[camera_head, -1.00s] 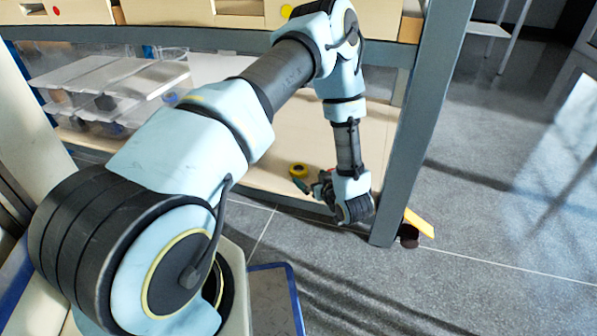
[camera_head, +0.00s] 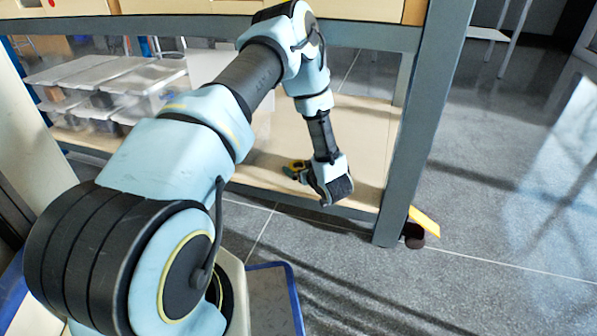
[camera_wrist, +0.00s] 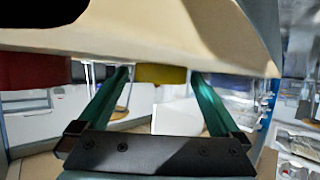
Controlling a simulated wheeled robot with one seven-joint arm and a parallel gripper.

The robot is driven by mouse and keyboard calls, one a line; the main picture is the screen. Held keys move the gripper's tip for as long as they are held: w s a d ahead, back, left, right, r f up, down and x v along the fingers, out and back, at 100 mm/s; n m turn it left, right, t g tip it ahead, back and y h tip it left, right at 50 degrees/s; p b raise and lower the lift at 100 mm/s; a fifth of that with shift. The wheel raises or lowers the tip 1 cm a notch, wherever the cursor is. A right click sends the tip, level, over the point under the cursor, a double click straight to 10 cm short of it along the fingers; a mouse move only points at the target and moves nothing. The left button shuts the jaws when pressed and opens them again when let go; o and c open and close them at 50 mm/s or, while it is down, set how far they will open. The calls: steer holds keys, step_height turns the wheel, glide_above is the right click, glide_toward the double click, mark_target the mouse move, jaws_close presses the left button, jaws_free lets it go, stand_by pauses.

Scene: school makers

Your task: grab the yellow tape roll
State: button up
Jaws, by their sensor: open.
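The yellow tape roll (camera_head: 299,163) sits on the lower wooden shelf board and is partly hidden by my gripper (camera_head: 295,173) in the head view. In the wrist view, which looks upside down, the yellow tape roll (camera_wrist: 160,74) appears against the board at the top. My gripper (camera_wrist: 160,80) has its two green fingers spread apart, with the roll seen in the gap between their tips. Nothing is held. Whether the fingers touch the roll cannot be told.
A red object (camera_wrist: 35,72) stands on the board left of the fingers in the wrist view. The grey shelf post (camera_head: 425,120) rises right of my arm. Clear plastic boxes (camera_head: 110,85) are at the left. The lower board (camera_head: 365,140) is bare to the right.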

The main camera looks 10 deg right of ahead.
steer(key=c, duration=1.3)
steer(key=shift+o, duration=0.2)
steer(key=shift+r, duration=0.1)
